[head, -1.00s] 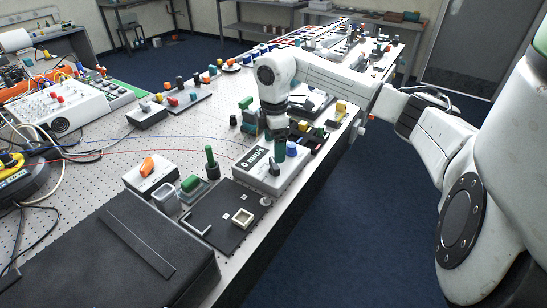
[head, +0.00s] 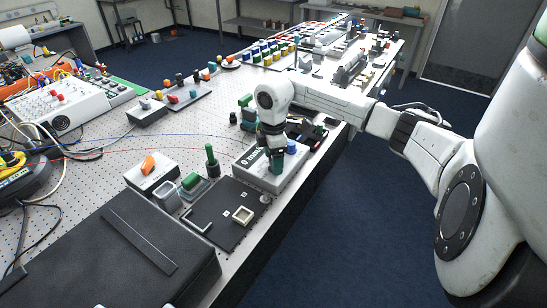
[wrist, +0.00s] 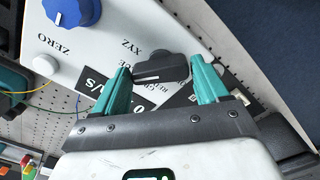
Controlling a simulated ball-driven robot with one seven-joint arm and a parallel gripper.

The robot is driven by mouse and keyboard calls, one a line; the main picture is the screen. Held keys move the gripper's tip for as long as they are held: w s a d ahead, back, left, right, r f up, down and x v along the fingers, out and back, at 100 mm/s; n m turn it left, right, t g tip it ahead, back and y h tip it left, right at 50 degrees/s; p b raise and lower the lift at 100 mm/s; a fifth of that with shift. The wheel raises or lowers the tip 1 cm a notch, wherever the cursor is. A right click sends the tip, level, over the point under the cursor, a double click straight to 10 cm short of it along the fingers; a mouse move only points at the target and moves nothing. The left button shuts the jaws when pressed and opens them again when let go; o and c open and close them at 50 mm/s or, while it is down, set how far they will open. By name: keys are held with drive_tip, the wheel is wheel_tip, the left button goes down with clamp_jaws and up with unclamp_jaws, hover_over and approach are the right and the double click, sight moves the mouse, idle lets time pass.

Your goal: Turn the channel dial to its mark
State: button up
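The white instrument box (head: 294,166) stands near the right edge of the perforated table, and my gripper (head: 276,165) is over it. In the wrist view a dark grey dial (wrist: 162,66) with a white pointer line sits on the box by printed lettering. My gripper (wrist: 165,76) is open, its two teal fingers on either side of the dial. The left finger is very near the dial, and I cannot tell whether it touches. A gap shows at the right finger. The fingers partly cover the lettering. In the head view my gripper hides the dial.
A blue knob (wrist: 72,10) and a small white knob (wrist: 45,65) sit on the same box, left of my fingers. A black plate (head: 225,212), a green-topped post (head: 211,158) and an orange-switch box (head: 150,170) stand nearby. A large black case (head: 110,255) lies in front.

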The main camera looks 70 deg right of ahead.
drive_tip(key=c, duration=0.6)
drive_tip(key=shift+c, duration=0.2)
drive_tip(key=n+b, duration=0.2)
drive_tip(key=n, duration=0.3)
drive_tip(key=shift+n, duration=0.4)
drive_tip(key=n+b, duration=0.3)
drive_tip(key=n, duration=0.2)
drive_tip(key=shift+w+f, duration=0.1)
drive_tip(key=n+b, duration=0.3)
drive_tip(key=n, duration=0.3)
drive_tip(key=shift+n, duration=0.3)
drive_tip(key=n+b, duration=0.2)
drive_tip(key=n, duration=0.4)
drive_tip(key=shift+a+n+b, duration=0.1)
drive_tip(key=shift+n+b, duration=0.2)
drive_tip(key=shift+b, duration=0.1)
drive_tip(key=shift+r, duration=0.2)
